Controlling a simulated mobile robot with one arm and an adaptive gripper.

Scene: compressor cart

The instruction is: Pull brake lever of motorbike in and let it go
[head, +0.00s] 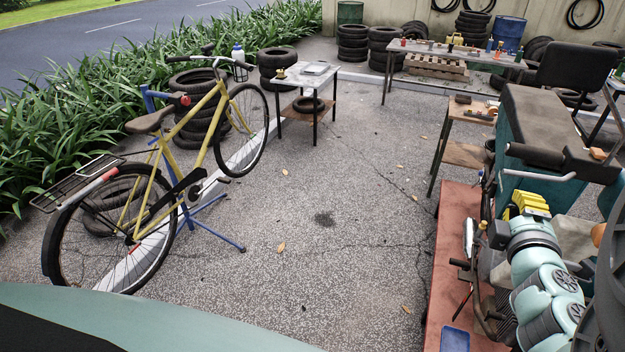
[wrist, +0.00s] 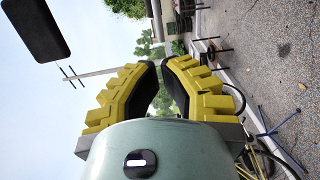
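The motorbike is at the right of the head view, partly cut off and partly behind my arm. Its teal body (head: 540,125) has a black handlebar grip (head: 535,155) with a silver lever (head: 541,176) just below it in the picture. My gripper (head: 528,203) has yellow fingers and shows just below the lever; I cannot tell how far apart they are in depth. In the wrist view my gripper (wrist: 160,68) has black pads, with a narrow gap between the fingertips. Nothing is held, and the lever is not recognisable there.
A red platform (head: 455,225) lies under the motorbike. A yellow bicycle (head: 165,165) on a blue stand (head: 215,228) is at the left. A small table (head: 305,75) and a workbench (head: 465,55) stand behind. The paved middle is clear. A dark rounded panel (wrist: 35,30) shows in the wrist view.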

